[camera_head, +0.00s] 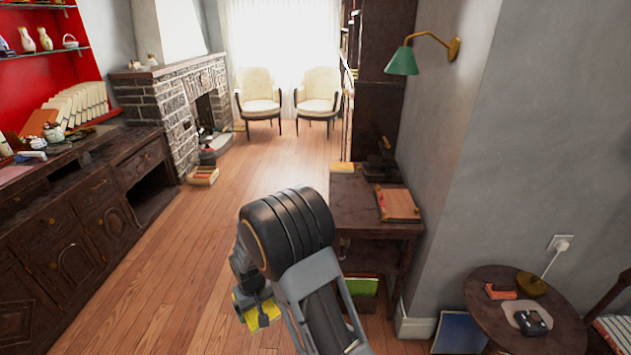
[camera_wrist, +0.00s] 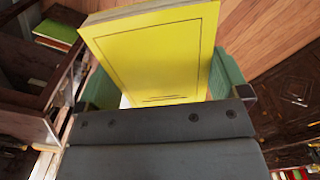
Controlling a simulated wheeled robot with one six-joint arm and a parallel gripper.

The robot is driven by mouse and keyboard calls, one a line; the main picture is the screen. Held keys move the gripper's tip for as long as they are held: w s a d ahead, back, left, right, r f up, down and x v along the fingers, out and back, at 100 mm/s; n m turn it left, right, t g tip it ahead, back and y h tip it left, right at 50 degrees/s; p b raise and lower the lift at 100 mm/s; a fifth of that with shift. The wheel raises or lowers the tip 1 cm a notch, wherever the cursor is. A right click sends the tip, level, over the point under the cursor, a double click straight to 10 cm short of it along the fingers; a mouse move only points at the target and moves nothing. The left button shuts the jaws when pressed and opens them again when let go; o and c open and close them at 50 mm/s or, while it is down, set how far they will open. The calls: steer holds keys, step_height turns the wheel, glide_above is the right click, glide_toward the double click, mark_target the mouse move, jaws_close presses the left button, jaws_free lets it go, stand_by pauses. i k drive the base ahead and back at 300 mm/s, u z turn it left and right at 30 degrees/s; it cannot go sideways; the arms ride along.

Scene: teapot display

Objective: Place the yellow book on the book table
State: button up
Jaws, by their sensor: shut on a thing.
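My gripper (camera_wrist: 160,95) is shut on the yellow book (camera_wrist: 155,50), which stands out from between green finger pads in the wrist view. In the head view the yellow book (camera_head: 258,311) hangs below my arm, above the wooden floor and partly hidden by the gripper. A dark wooden table (camera_head: 357,211) by the right wall carries books and may be the book table. It is to the right of and beyond my gripper.
On that table lie a brown book (camera_head: 398,204) and a yellowish one (camera_head: 342,167); a green book (camera_head: 361,287) is on its lower shelf. A round table (camera_head: 487,322) stands at the right, a dark cabinet (camera_head: 75,215) at the left.

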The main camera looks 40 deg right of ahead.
mark_target(348, 187)
steer(key=u, duration=0.1)
steer(key=i, duration=2.3)
steer(key=z, duration=0.95)
steer(key=i, duration=1)
steer(key=z, duration=1.6)
steer(key=i, duration=0.5)
steer(key=z, duration=0.35)
